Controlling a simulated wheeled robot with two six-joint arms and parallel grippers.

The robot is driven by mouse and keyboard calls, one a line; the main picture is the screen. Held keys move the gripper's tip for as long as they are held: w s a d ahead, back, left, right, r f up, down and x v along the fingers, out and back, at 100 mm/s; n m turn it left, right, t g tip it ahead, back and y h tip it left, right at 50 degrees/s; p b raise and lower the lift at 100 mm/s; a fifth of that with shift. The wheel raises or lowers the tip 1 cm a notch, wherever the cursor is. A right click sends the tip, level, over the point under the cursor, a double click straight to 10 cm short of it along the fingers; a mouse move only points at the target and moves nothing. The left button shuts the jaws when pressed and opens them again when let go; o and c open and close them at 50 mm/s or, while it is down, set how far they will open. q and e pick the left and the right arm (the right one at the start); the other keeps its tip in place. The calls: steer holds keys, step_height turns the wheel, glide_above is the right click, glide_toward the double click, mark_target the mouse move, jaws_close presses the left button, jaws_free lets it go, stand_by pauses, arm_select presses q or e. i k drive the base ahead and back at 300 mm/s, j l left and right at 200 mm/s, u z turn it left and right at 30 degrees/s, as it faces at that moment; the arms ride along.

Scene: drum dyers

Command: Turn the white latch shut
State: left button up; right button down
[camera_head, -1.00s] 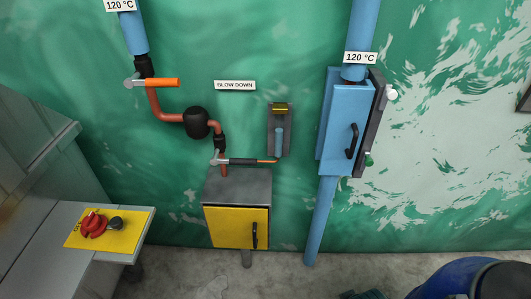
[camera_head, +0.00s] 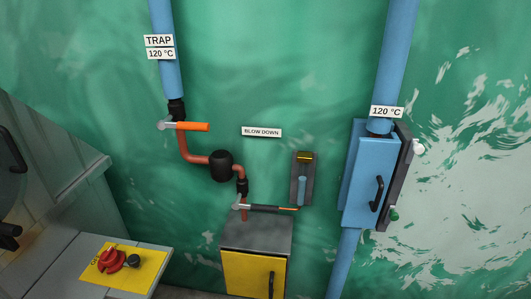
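A small white knob (camera_head: 419,147), which looks like the white latch, sits on the upper right edge of a dark side plate (camera_head: 400,170) on the blue wall box (camera_head: 372,182). A green knob (camera_head: 394,214) sits lower on the same plate. The box front has a black handle (camera_head: 376,193), and its door looks closed. The knob is too small to tell which way it is turned. Neither of my grippers is in view.
A blue pipe (camera_head: 394,50) runs into the box from above. Left of it are an orange-handled valve (camera_head: 192,127), a blow-down lever (camera_head: 265,208) and a yellow-fronted cabinet (camera_head: 252,271).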

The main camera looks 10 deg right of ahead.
mark_target(416, 148)
steer(key=z, duration=1.25)
